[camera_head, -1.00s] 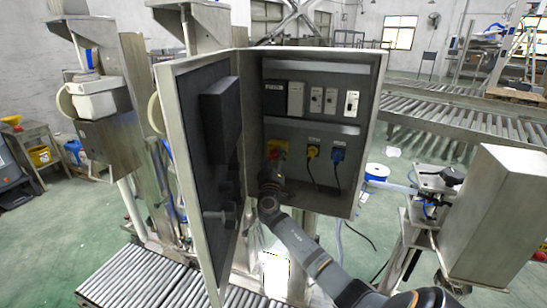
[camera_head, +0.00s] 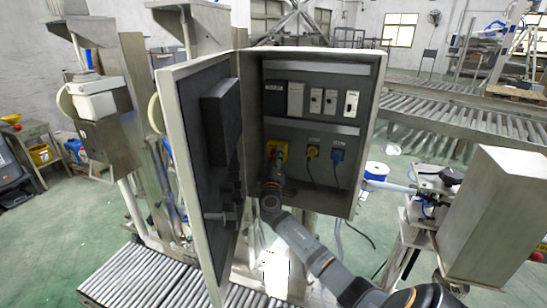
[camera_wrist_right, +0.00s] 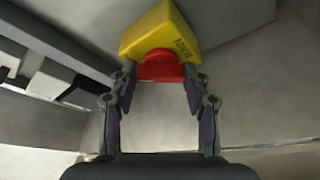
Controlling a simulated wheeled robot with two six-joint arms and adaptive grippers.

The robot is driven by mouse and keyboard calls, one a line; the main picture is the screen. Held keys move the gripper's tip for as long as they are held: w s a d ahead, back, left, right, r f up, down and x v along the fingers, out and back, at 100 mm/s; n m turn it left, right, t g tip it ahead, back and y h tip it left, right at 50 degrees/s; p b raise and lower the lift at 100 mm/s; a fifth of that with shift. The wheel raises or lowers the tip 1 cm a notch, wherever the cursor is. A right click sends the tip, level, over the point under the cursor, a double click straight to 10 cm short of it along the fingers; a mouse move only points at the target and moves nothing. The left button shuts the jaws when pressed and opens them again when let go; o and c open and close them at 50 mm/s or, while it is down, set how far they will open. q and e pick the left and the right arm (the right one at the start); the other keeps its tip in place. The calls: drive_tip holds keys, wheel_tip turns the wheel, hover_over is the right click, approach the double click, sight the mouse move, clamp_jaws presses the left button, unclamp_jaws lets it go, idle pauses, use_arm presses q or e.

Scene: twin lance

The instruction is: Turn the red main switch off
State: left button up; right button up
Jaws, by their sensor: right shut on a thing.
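The red main switch (camera_wrist_right: 160,70) is a red knob on a yellow housing (camera_wrist_right: 160,30) with a dark label, seen tilted in the right wrist view. In the head view the yellow housing (camera_head: 278,147) is at the lower left of the open cabinet's inside, and the red knob is mostly hidden by my gripper. My right gripper (camera_wrist_right: 160,78) has one finger on each side of the red knob and is shut on it. In the head view the right gripper (camera_head: 272,174) reaches up to the switch from below. My left gripper is not in view.
The grey cabinet (camera_head: 368,110) stands open, its door (camera_head: 205,190) swung out left of my right arm. Several breaker modules (camera_head: 316,100) are above.

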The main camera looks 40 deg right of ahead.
drive_tip(key=n+y+p, duration=0.1)
drive_tip(key=n+p, duration=0.2)
drive_tip(key=n+g+y+p, duration=0.1)
drive_tip(key=n+p, duration=0.2)
drive_tip(key=p, duration=0.1)
drive_tip(key=r+n+y+p, duration=0.1)
drive_tip(key=n+p, duration=0.2)
drive_tip(key=p, duration=0.1)
drive_tip(key=n, duration=0.1)
drive_tip(key=n+g+y+p, duration=0.1)
drive_tip(key=shift+f+n+p, duration=0.2)
drive_tip(key=shift+n+p, duration=0.1)
drive_tip(key=n+g, duration=0.2)
drive_tip(key=n, duration=0.1)
drive_tip(key=shift+w+a+f+n, duration=0.1)
drive_tip(key=shift+n, duration=0.2)
drive_tip(key=shift+g, duration=0.4)
drive_tip(key=o, duration=1.2)
drive_tip(key=shift+c, duration=0.2)
drive_tip(key=v, duration=1.2)
